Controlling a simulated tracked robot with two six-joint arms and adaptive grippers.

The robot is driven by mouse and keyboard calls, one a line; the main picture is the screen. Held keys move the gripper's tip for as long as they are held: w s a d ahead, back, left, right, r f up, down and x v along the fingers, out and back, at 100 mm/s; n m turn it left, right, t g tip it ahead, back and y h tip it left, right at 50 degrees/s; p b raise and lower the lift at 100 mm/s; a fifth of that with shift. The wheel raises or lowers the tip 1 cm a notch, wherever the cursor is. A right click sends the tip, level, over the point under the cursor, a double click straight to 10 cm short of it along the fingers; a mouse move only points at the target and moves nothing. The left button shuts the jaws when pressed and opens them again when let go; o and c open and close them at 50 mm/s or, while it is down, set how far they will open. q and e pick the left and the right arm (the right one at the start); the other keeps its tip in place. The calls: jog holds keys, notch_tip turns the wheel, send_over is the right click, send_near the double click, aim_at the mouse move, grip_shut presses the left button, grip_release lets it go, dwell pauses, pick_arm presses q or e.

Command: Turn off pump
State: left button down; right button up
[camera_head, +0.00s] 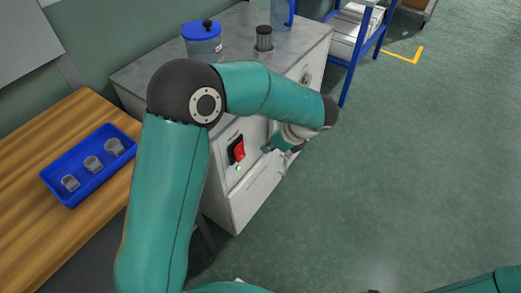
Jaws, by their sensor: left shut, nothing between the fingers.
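The pump cabinet is a light grey box (250,197) with a grey top, standing behind and beyond my left arm. A red switch (239,150) in a black frame sits on its front face, with a small green light below it. My left gripper (271,149) is shut and empty, in front of the cabinet face, just right of the red switch and apart from it in the picture. Whether the switch is on or off I cannot tell for sure. My right gripper is out of view; only part of my right arm shows at the bottom right.
A blue-lidded jar (203,48) and a dark cylindrical filter (264,40) stand on the cabinet top. A blue tray (72,200) with 3 small cups lies on the wooden table (40,240) at left. A blue-framed cart (350,50) stands behind. The green floor at right is clear.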

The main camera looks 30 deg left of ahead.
pick_arm(q)
jog(key=shift+v, duration=0.8)
jog(key=s+d+f+n+h, duration=0.5)
jog(key=s+f+n, duration=0.5)
jog(key=f, duration=0.2)
jog(key=s+d+f+n+h, duration=0.5)
jog(key=s+f+n, duration=0.4)
jog(key=f+n, duration=0.2)
notch_tip(320, 180, down, 3)
jog(key=shift+s+d+r, duration=0.15)
jog(key=shift+s+d, duration=0.25)
jog(key=shift+d, duration=0.3)
